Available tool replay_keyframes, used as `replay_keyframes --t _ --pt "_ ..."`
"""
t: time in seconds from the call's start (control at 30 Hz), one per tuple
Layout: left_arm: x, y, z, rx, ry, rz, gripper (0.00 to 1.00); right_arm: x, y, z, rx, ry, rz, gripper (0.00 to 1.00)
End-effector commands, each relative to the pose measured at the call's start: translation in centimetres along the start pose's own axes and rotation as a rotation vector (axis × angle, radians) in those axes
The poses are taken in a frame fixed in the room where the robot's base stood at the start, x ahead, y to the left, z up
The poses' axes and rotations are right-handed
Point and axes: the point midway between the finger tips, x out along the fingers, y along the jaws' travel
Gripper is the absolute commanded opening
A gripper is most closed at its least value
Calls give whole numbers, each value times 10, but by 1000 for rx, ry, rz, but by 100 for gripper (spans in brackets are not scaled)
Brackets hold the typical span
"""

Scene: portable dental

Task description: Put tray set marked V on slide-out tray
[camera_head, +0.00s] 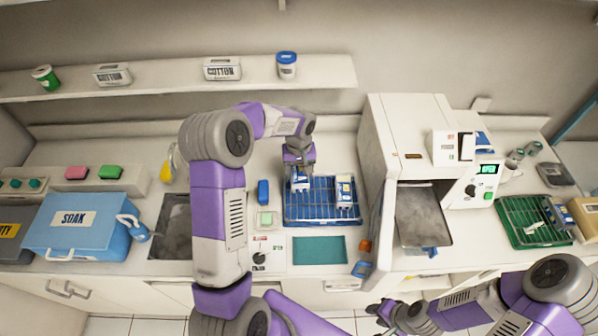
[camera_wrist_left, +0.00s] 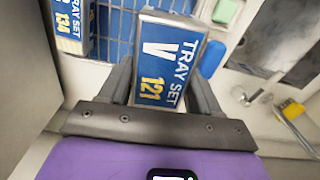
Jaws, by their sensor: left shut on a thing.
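The tray set marked V (camera_wrist_left: 157,60) is a blue and white box that also reads "121" in the left wrist view. My left gripper (camera_wrist_left: 162,85) is shut on it, with a finger on each side. In the head view the left gripper (camera_head: 299,170) is over the left part of the blue wire rack (camera_head: 322,217), and the tray set (camera_head: 299,184) shows just below it. I cannot tell whether it touches the rack. The slide-out tray (camera_head: 424,229) is a grey plate extending from the white machine. My right gripper (camera_head: 380,311) is low at the front edge; its fingers are unclear.
Another tray set marked 134 (camera_head: 344,192) stands in the blue rack's right part. The white machine (camera_head: 411,140) rises right of the rack. A green rack (camera_head: 513,232) stands further right. A teal mat (camera_head: 319,250) lies in front of the blue rack.

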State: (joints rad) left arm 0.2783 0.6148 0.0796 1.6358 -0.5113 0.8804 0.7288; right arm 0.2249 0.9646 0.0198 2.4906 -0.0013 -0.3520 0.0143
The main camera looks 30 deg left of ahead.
Motion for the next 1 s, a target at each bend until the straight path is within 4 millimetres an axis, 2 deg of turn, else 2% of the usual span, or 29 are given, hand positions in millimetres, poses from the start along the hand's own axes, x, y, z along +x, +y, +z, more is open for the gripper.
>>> replay_keyframes --t 0.03,0.5,0.8,1.0 --pt "-13 0 0 1 2 0 23 -8 -3 0 0 0 0 39" --pt "-78 0 0 1 2 0 23 -44 -16 2 0 0 0 39" --pt "-115 0 -1 0 3 1 23 -41 -15 2 0 0 0 39" --pt "-124 0 0 2 0 0 23 -41 -15 2 0 0 0 39"
